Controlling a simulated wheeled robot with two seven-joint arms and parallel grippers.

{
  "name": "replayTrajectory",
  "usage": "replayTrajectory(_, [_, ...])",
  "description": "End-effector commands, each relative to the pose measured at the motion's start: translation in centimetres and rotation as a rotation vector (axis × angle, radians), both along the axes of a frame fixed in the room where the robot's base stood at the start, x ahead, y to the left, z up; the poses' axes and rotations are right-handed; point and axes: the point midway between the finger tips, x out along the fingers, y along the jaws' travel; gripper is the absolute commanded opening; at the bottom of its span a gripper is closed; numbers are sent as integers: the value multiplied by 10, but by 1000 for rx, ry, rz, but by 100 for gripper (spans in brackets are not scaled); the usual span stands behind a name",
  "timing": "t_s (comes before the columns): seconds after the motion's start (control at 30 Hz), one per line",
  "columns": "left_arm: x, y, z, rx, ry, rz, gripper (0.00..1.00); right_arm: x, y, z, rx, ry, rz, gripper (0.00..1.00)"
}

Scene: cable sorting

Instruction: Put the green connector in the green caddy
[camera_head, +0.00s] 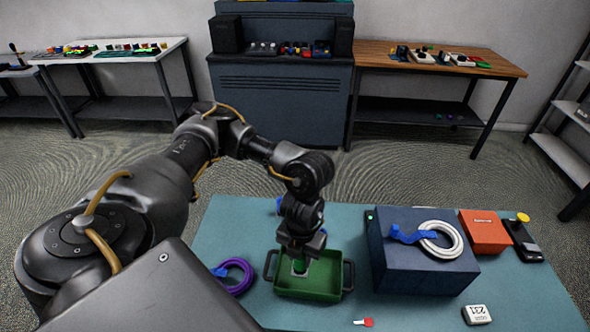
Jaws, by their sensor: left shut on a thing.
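The green caddy (322,293) is an open tray with dark handles at its left and right ends, near the front of the teal table. My left gripper (299,262) points down over the caddy's back part and is shut on the green connector (299,267). Only a small green and pale bit of the connector shows between the fingers, against the green of the caddy. I cannot tell whether it touches the caddy floor. My right gripper is not in view.
On the teal table (225,222), a purple cable coil (247,278) lies left of the caddy. A dark blue box (425,275) with a white cable coil (457,246) on top stands to its right, beside an orange box (484,232). A small red piece (367,322) lies in front.

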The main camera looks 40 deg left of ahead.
Motion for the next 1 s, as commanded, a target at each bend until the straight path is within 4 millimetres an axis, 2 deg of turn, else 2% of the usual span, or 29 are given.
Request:
replayTrajectory(0.03, [1, 8, -14, 0, 4, 8, 5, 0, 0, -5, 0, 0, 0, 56])
replayTrajectory(0.2, [6, 23, -33, -1, 2, 2, 5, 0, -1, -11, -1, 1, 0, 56])
replayTrajectory(0.47, [8, 29, -38, -1, 0, -1, 5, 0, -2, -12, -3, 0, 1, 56])
replayTrajectory(0.53, [9, 34, -46, 1, 1, 2, 5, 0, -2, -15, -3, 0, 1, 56])
replayTrajectory(0.73, [9, 33, -70, -1, 2, 0, 5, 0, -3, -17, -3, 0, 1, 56])
replayTrajectory(1.0, [10, 33, -72, -1, -1, -3, 5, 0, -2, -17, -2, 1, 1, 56])
